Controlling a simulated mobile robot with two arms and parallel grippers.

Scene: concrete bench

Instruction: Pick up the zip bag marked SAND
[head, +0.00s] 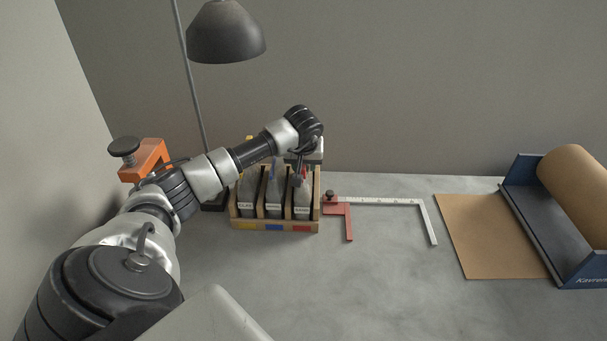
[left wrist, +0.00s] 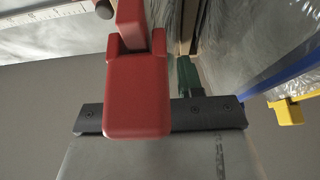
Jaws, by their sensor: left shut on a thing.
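A wooden rack (head: 274,227) with three compartments stands on the bench and holds upright clear zip bags. The bag in its right compartment (head: 303,197), above a red mark, has a small label that seems to read SAND but is blurred. My right gripper is out of view.
The middle bag (head: 273,190) has a blue strip; a yellow tab (left wrist: 287,110) lies beyond it. A red-and-white caliper (head: 385,201) is right of the rack. A lamp (head: 226,35), orange clamp (head: 148,158) and paper roll (head: 575,190) surround it. The front bench is clear.

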